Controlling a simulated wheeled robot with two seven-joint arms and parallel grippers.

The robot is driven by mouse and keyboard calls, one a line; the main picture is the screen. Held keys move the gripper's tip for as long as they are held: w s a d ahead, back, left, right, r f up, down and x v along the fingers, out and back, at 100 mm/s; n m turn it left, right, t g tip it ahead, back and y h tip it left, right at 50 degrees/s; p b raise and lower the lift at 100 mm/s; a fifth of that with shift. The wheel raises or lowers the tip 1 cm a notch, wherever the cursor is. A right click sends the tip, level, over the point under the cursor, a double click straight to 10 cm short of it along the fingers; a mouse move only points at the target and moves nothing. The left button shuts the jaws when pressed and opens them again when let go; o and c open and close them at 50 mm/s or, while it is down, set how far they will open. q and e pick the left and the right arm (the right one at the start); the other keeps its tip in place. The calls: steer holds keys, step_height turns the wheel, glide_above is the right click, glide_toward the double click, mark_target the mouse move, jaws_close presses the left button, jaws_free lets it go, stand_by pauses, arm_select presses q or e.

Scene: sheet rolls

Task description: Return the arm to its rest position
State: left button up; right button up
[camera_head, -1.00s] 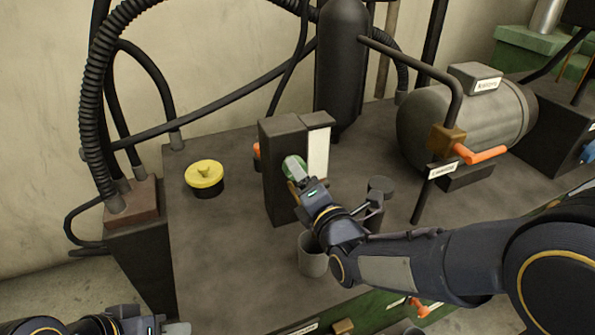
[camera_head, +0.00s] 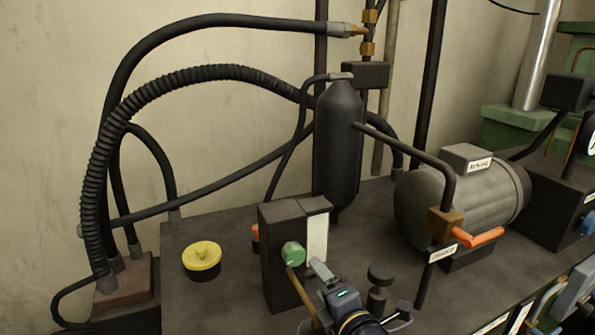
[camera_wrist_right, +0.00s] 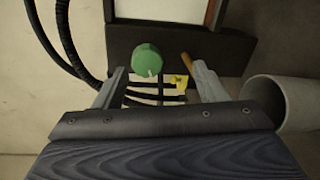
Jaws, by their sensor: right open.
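My right gripper (camera_head: 316,292) is at the bottom centre of the head view, in front of the dark control box (camera_head: 281,232). The green knob (camera_head: 293,253) is on the box's front face. In the right wrist view, the green knob (camera_wrist_right: 147,62) shows beyond and between the two spread fingers of my right gripper (camera_wrist_right: 160,82). The fingers are open, apart from the knob, with nothing held. A thin brown rod (camera_head: 301,293) passes close by the gripper; whether they touch is unclear. My left gripper is not in view.
A yellow-topped cap (camera_head: 202,256) stands on the dark bench (camera_head: 235,308) left of the box. A black cylinder (camera_head: 338,150) stands behind. A grey motor (camera_head: 455,200) and an orange-handled valve (camera_head: 474,237) are at right. A grey open cylinder (camera_wrist_right: 285,103) is close in the wrist view.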

steer(key=s+d+r+m+g+p, duration=0.1)
steer(key=s+d+m+g+p, duration=0.3)
steer(key=s+d+m, duration=0.55)
steer(key=s+d+r+m+g+h+p, duration=0.1)
steer(key=s+d+m+g+p, duration=0.3)
steer(key=s+m, duration=0.9)
steer(key=d+m+g+h, duration=0.1)
steer(key=m, duration=0.3)
steer(key=shift+s+d+r+g, duration=0.15)
steer(key=shift+s+d+g, duration=0.2)
steer(key=shift+d+g, duration=0.05)
